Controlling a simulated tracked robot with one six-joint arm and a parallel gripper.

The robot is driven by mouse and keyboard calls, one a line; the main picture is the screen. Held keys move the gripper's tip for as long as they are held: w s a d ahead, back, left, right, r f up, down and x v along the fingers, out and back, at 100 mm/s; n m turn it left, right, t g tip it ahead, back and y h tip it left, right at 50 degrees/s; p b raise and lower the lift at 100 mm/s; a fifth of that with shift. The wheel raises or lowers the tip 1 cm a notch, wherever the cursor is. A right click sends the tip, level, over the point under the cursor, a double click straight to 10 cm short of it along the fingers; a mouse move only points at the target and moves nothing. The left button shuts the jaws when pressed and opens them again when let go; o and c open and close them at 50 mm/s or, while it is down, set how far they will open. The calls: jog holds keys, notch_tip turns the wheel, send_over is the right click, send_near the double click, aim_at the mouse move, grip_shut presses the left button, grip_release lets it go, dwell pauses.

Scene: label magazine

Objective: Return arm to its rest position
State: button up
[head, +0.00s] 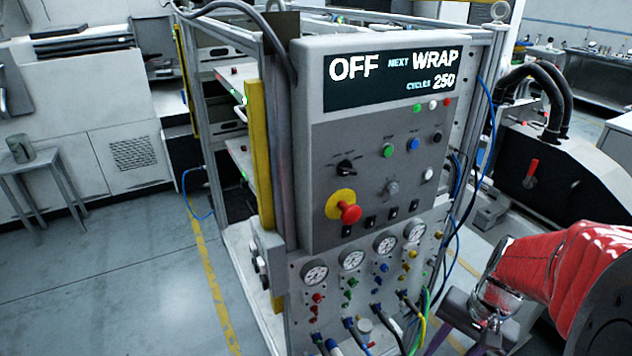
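My arm, in a red cover with a shiny metal wrist, reaches in from the right edge of the head view. My gripper (458,340) is at the lower right, pointing down. Its grey body shows in front of the machine's lower right side, with purple strips below it. The fingertips are cut off by the bottom edge, so I cannot tell whether it is open or shut, or whether it holds anything.
A control panel (318,215) stands close ahead, its display (392,80) reading OFF, NEXT WRAP, CYCLES 250. It has a red stop button (350,213), gauges and hoses (388,330) below. A small table (40,165) stands left. The left floor is clear.

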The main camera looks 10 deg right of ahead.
jog(key=w+a+r+n+t+h, duration=0.1)
jog(key=a+r+n+t+h, duration=0.1)
jog(key=a+r+n+t, duration=0.3)
jog(key=a+r+n, duration=0.4)
jog(key=a+r, duration=0.5)
jog(key=r, duration=0.1)
jog(key=shift+a+t, duration=0.3)
jog(key=shift+a, duration=0.1)
jog(key=shift+w, duration=0.1)
jog(key=shift+c, duration=0.7)
dwell(1.0)
